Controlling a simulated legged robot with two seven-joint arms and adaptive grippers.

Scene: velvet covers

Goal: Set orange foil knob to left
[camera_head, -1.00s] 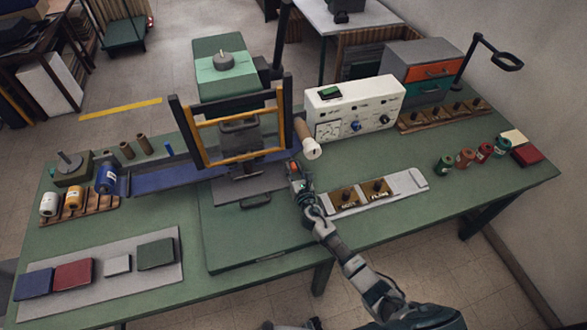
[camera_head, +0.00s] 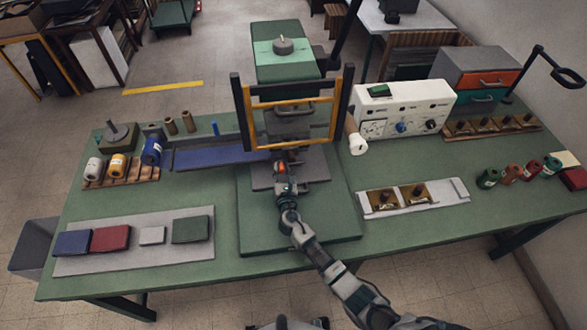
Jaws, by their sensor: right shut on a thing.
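A white control box (camera_head: 405,110) stands on the right half of the bench, with a dial, a blue knob (camera_head: 401,127) and a dark knob (camera_head: 431,124) on its front. I cannot tell which knob is for orange foil, nor its setting. A gold-orange foil roll (camera_head: 119,166) stands in a wooden rack at left. My right gripper (camera_head: 285,165) is at the front of the press bed, below the orange frame (camera_head: 292,147), left of the control box and apart from it. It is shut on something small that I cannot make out. My left gripper is out of view.
The press's dark uprights rise behind my right gripper. Two brass plates lie on a pale tray (camera_head: 448,193). Coloured covers lie on a grey mat (camera_head: 150,258) at left. The green bench is clear at front right.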

